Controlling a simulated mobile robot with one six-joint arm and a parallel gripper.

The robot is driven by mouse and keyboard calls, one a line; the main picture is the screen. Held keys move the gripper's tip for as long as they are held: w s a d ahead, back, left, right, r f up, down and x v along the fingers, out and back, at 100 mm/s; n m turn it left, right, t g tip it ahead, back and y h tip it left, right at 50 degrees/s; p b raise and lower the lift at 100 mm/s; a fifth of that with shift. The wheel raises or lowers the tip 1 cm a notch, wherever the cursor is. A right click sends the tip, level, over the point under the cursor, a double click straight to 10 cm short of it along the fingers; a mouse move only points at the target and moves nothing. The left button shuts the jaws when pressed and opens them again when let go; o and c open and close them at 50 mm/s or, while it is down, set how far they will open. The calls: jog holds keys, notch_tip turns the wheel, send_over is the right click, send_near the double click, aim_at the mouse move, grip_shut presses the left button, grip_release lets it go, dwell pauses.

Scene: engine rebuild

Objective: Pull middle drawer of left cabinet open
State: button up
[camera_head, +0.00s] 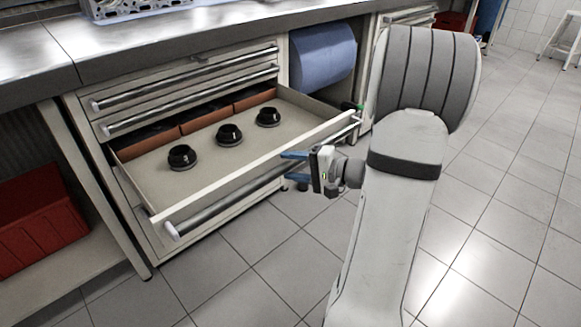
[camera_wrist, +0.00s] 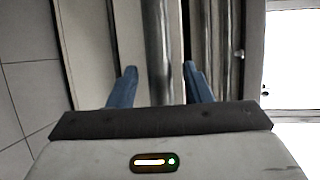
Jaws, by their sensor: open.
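The left cabinet (camera_head: 83,112) stands under the workbench, and its drawer with an open tray (camera_head: 210,172) is pulled well out. Two shut drawers with long bar handles show above it. The open drawer's bar handle (camera_head: 228,201) runs along its front; in the wrist view the handle (camera_wrist: 157,45) passes between my fingers. My gripper (camera_head: 287,165) is at the right part of this handle; its blue fingers, also in the wrist view (camera_wrist: 160,80), are open on either side of the bar. Whether they touch it cannot be told.
Several black round parts (camera_head: 229,134) sit in the open drawer, with reddish-brown bins (camera_head: 207,117) at its back. A blue roll (camera_head: 322,56) hangs right of the cabinet. A red crate (camera_head: 38,220) is on a low shelf at left. The tiled floor (camera_head: 480,230) at right is clear.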

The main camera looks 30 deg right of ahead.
jog(key=p+v, duration=0.2)
jog(key=v, duration=0.5)
jog(key=shift+s+d, duration=0.25)
jog(key=shift+s, duration=0.05)
dwell(0.3)
jog(key=s+a+r+n+g+h+p, duration=0.1)
jog(key=s+a+r+n+g+p, duration=0.3)
jog(key=a+r+p, duration=0.45)
jog(key=s+a+r+n+g+h+p, duration=0.1)
jog(key=s+a+r+n+g+p, duration=0.15)
jog(key=a+r+g+p, duration=0.55)
jog(key=s+a+r+n+t+h+p, duration=0.1)
jog(key=s+r+n+h+p, duration=0.1)
jog(key=r+p, duration=0.7)
jog(key=s+r+n+t+h+p, duration=0.1)
jog(key=s+r+h+p, duration=0.3)
jog(key=r, duration=0.8)
jog(key=n+h+p, duration=0.1)
jog(key=h+p, duration=0.1)
jog(key=p, duration=0.2)
jog(key=shift+a+p, duration=0.4)
